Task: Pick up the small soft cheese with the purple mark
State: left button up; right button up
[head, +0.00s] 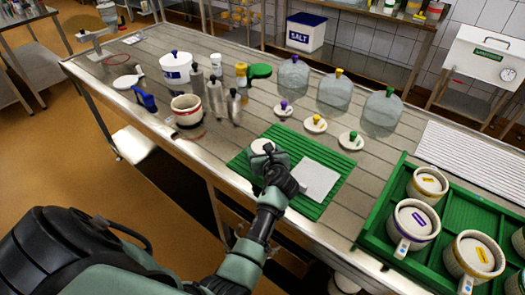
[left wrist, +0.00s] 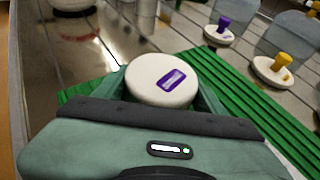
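The small soft cheese (left wrist: 160,82) is a white disc with a purple mark on top. In the left wrist view it sits between the two green fingers of my left gripper (left wrist: 163,92), which press close against both its sides with no clear gap. In the head view the cheese (head: 258,146) is partly covered by my left gripper (head: 267,150), over the green ribbed mat (head: 310,208). I cannot tell whether it is clear of the mat. My right gripper is not in view.
A white sheet (head: 316,180) lies on the mat. Behind are small dishes with purple (head: 284,109), yellow (head: 315,124) and green (head: 351,140) knobs, and clear domes (head: 335,89). A cream pot (head: 187,110) stands left. A green tray (head: 390,215) with several moulds is at right.

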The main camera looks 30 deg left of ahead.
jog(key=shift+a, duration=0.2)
pick_arm(q)
jog(key=shift+r, duration=0.3)
notch_tip(320, 180, up, 20)
jog(key=p, duration=0.1)
jog(key=shift+f, duration=0.2)
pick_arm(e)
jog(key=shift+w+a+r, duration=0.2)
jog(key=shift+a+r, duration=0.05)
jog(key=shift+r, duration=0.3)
pick_arm(q)
jog(key=shift+a, duration=0.1)
